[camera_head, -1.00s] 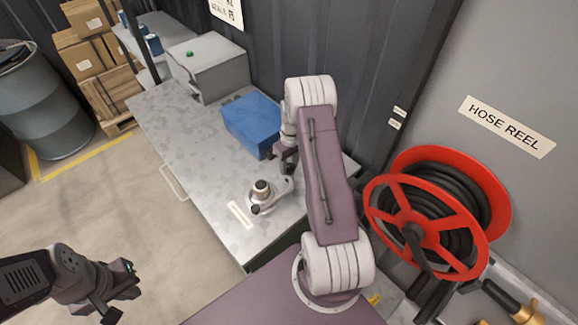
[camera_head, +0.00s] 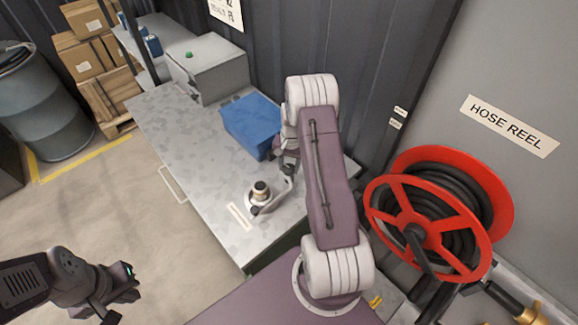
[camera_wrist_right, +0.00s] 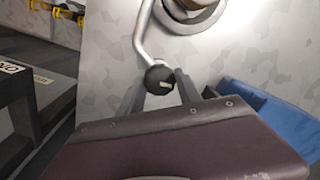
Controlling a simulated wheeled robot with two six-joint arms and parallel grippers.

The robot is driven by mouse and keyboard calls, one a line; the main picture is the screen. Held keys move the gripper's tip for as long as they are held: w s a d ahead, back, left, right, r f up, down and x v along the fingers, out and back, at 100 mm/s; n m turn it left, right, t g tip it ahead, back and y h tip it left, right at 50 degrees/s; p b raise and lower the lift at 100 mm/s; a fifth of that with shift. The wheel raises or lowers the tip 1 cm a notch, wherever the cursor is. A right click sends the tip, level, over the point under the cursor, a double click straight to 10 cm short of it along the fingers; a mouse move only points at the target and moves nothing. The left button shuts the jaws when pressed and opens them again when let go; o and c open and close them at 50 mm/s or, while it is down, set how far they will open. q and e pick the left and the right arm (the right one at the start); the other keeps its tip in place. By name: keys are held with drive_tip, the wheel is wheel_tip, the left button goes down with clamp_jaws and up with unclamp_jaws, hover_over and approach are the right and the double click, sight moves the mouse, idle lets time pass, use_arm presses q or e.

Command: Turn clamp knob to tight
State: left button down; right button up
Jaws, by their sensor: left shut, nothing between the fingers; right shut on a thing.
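The clamp (camera_head: 260,192) is a small round metal fitting near the front of the grey workbench, with a curved metal lever. In the right wrist view the lever (camera_wrist_right: 143,35) ends in a black ball knob (camera_wrist_right: 159,79). My right gripper (camera_head: 288,178) is shut on this knob; its fingers (camera_wrist_right: 160,92) lie on both sides of it in the wrist view. My right forearm partly covers this area in the head view. My left gripper (camera_head: 120,305) is shut and empty at the lower left, away from the bench.
A blue box (camera_head: 252,122) stands on the workbench (camera_head: 180,140) just behind my right gripper. A grey box with a green button (camera_head: 208,68) is at the far end. A red hose reel (camera_head: 440,215) stands close right of my right arm.

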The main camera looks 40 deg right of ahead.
drive_tip(key=m, duration=1)
drive_tip(key=shift+h, duration=0.3)
drive_tip(key=m, duration=0.4)
drive_tip(key=shift+w+b, duration=0.1)
drive_tip(key=shift+b, duration=0.2)
drive_tip(key=m+b, duration=0.1)
drive_tip(key=m, duration=0.4)
drive_tip(key=shift+r+m, duration=0.1)
drive_tip(key=shift+m, duration=0.2)
drive_tip(key=o, duration=1.4)
drive_tip(key=shift+c, duration=0.2)
